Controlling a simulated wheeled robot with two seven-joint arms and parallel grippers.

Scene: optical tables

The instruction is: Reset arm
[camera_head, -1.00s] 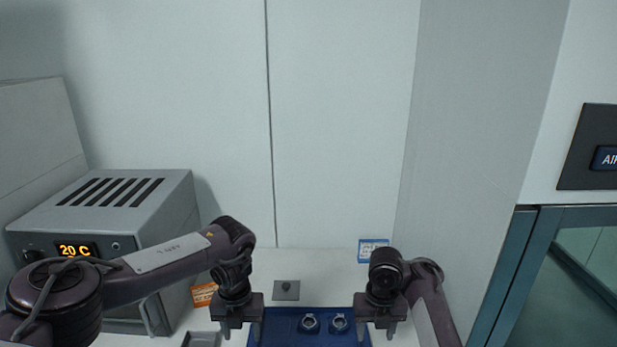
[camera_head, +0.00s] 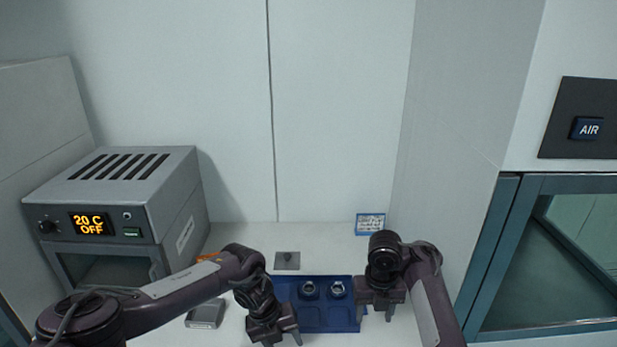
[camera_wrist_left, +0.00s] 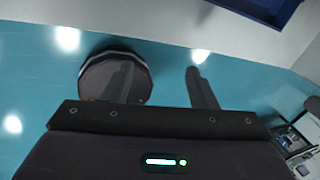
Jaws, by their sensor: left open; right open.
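My left gripper (camera_head: 276,338) hangs at the near left corner of the blue tray (camera_head: 325,318), open and with nothing between its fingers. In the left wrist view its two fingers (camera_wrist_left: 160,88) stand apart over a teal floor, with a dark round object (camera_wrist_left: 114,76) behind the left finger that I cannot name. My right gripper (camera_head: 374,312) is open at the tray's right edge and seems empty. Two small metal ring-like parts sit in the tray, a left one (camera_head: 309,290) and a right one (camera_head: 337,289).
A grey oven-like box (camera_head: 125,200) reading "20 C OFF" stands at the left. A small grey block (camera_head: 205,314) and a grey plate with a knob (camera_head: 287,261) lie on the white table. A blue-framed card (camera_head: 370,224) stands at the back. A teal-framed cabinet (camera_head: 490,260) is at the right.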

